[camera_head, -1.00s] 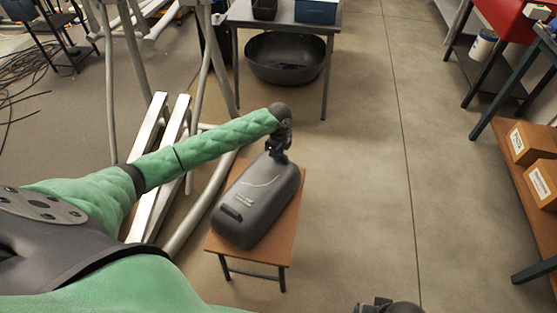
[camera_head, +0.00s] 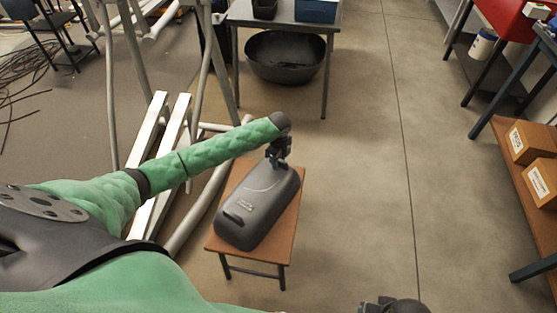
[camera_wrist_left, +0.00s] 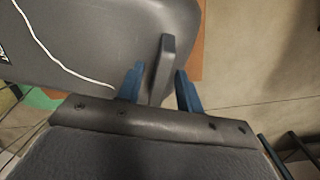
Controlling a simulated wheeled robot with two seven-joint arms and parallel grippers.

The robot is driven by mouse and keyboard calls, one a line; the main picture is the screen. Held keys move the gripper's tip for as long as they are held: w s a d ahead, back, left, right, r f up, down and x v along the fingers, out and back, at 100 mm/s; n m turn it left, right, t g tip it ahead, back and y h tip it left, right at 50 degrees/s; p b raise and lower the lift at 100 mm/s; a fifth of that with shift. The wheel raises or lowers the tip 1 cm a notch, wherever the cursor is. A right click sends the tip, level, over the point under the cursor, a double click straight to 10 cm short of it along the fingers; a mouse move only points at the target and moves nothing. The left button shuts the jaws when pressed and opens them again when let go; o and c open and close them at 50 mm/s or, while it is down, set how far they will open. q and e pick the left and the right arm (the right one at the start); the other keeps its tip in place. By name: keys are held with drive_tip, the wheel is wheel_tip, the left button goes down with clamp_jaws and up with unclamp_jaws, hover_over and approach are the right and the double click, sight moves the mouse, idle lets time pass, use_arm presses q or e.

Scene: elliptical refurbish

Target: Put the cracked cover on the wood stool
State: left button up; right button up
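The cracked cover (camera_head: 258,205), a dark grey rounded shell with a pale crack line, lies on the wood stool (camera_head: 285,232) in the head view. It covers most of the brown seat and looks flat on it. My left gripper (camera_head: 278,158) is at the cover's far end. In the left wrist view its blue fingers (camera_wrist_left: 160,90) stand apart on both sides of the cover's upright tab (camera_wrist_left: 163,65), with a visible gap on the left side. The crack also shows on the cover (camera_wrist_left: 90,35) there. Only part of my right gripper (camera_head: 390,306) shows at the bottom edge.
White metal beams (camera_head: 150,185) and grey tubes lie just left of the stool. A table (camera_head: 280,18) with a large black bowl (camera_head: 285,57) under it stands behind. A shelf with cardboard boxes (camera_head: 535,145) is at the right. The floor right of the stool is clear.

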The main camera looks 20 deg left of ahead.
drive_tip(key=shift+d, duration=0.1)
